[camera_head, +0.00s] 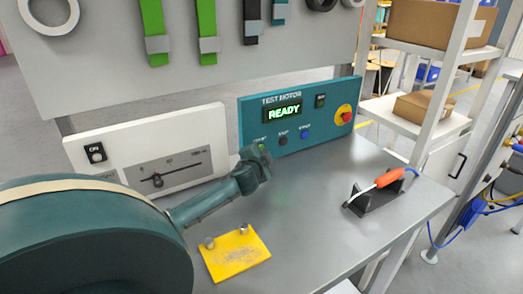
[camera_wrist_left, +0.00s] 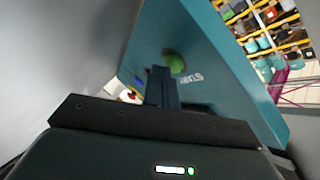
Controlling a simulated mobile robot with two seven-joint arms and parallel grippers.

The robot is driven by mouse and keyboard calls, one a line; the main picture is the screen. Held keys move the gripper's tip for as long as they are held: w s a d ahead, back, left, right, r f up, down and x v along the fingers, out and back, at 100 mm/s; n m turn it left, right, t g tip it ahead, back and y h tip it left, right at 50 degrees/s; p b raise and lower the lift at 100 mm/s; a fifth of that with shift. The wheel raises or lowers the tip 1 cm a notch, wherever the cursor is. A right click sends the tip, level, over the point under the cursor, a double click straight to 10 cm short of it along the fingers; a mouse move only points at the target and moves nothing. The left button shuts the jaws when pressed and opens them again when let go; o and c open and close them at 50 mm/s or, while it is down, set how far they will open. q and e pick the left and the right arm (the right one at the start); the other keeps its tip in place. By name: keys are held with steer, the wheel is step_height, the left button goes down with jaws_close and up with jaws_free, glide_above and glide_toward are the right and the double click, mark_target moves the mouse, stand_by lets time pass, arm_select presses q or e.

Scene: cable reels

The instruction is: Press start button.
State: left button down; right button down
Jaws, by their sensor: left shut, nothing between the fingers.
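The teal test motor panel (camera_head: 297,118) stands at the back of the bench, with a lit display reading READY. Its green start button (camera_wrist_left: 173,60) shows in the left wrist view beside a START label; in the head view my gripper covers most of it. My left gripper (camera_head: 257,158) is shut and empty, right in front of the button at the panel's lower left. In the left wrist view the shut fingers (camera_wrist_left: 161,84) point at the button and overlap its lower edge. I cannot tell whether they touch it. My right gripper is not in view.
A red and yellow emergency stop (camera_head: 345,114), a black button (camera_head: 283,137) and a blue button (camera_head: 305,134) are on the same panel. A white gauge box (camera_head: 150,155) stands left. A yellow plate (camera_head: 235,257) and an orange-handled tool (camera_head: 388,178) lie on the bench.

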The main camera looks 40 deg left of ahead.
arm_select(q)
steer(key=shift+a, duration=0.2)
stand_by(0.4)
steer(key=shift+s+d, duration=0.2)
steer(key=shift+d, duration=0.65)
steer(key=shift+s+d, duration=0.25)
steer(key=shift+d, duration=0.55)
steer(key=shift+s+d, duration=0.2)
steer(key=shift+d, duration=0.6)
steer(key=shift+s+d, duration=0.25)
steer(key=shift+d, duration=0.55)
steer(key=shift+f, duration=0.1)
